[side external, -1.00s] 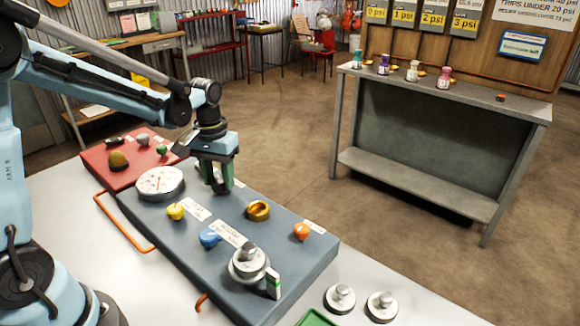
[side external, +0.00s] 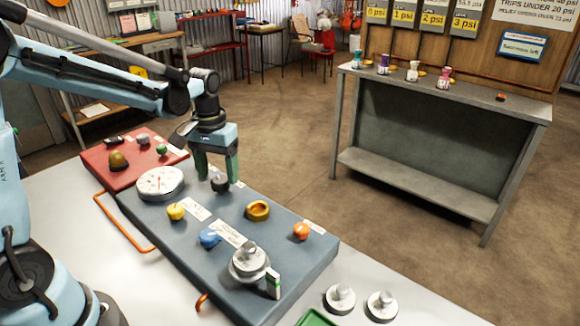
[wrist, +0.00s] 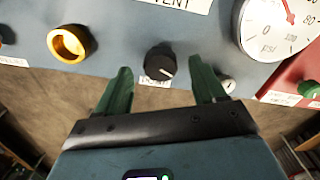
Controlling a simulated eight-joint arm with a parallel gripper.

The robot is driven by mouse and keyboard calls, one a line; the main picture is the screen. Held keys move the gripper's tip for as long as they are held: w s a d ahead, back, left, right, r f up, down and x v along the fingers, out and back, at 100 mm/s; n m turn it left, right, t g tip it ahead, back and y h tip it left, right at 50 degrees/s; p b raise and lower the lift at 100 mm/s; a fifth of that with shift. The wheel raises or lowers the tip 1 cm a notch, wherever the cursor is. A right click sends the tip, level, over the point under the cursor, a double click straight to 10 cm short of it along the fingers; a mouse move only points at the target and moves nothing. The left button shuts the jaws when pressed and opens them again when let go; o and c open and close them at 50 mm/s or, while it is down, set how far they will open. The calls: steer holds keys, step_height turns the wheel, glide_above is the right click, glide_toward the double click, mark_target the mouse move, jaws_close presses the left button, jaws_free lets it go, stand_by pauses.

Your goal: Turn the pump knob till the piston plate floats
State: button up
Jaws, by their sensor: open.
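The black pump knob (side external: 221,184) is on the blue-grey panel near its far edge. It also shows in the wrist view (wrist: 160,62), with a white pointer line and a partly readable label. My gripper (side external: 217,177) is open and empty, with its green fingers at the knob. In the wrist view its fingertips (wrist: 160,66) are on either side of the knob with gaps. The silver piston plate (side external: 249,266) with a knobbed top is at the panel's near end, beside a small white-and-green marker (side external: 273,284). I cannot tell whether it floats.
A round gauge (side external: 160,183) with a red needle sits left of the knob. Yellow (side external: 176,211), blue (side external: 209,238) and orange (side external: 301,231) knobs and a brass ring (side external: 258,211) stand on the panel. Two loose weights (side external: 340,299) lie on the white bench. A red panel (side external: 100,160) adjoins.

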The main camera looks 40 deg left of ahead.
mark_target(219, 182)
step_height(219, 182, up, 10)
steer(key=shift+r, duration=0.15)
stand_by(0.3)
steer(key=s+d+f+m+t, duration=0.4)
steer(key=s+d+f+t, duration=0.1)
steer(key=s+d+t, duration=0.2)
steer(key=shift+s+d, duration=0.45)
steer(key=shift+s, duration=0.45)
stand_by(1.6)
